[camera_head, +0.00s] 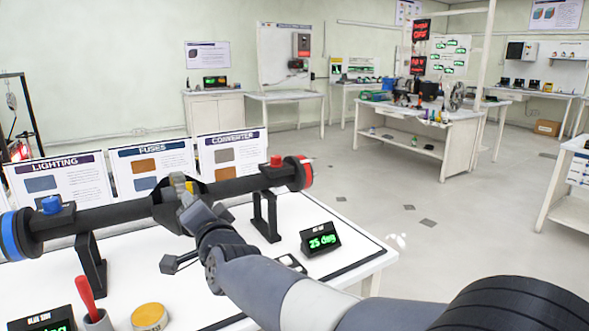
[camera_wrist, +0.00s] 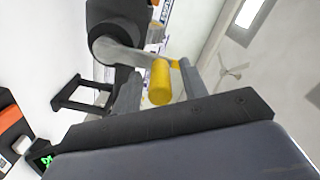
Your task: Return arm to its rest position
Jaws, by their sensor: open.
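My arm reaches from the lower right of the head view to the middle of a dark horizontal tube rig (camera_head: 115,211). My gripper (camera_head: 192,205) is at the rig's middle collar, its fingertips largely hidden there. In the wrist view, my gripper (camera_wrist: 160,88) is open, with grey fingers on either side of a yellow cylindrical handle (camera_wrist: 160,84). I cannot tell whether either finger touches it. The dark tube (camera_wrist: 118,22) is just beyond the fingers. The tube has a blue left end (camera_head: 12,236) and a red right end (camera_head: 302,172).
The rig stands on a white table (camera_head: 340,248) beneath my arm. A 25 deg display (camera_head: 320,239), a red-handled tool (camera_head: 86,296) and a yellow-topped tin (camera_head: 149,317) are close by. Signboards (camera_head: 152,168) stand behind. Open floor (camera_head: 400,200) lies to the right.

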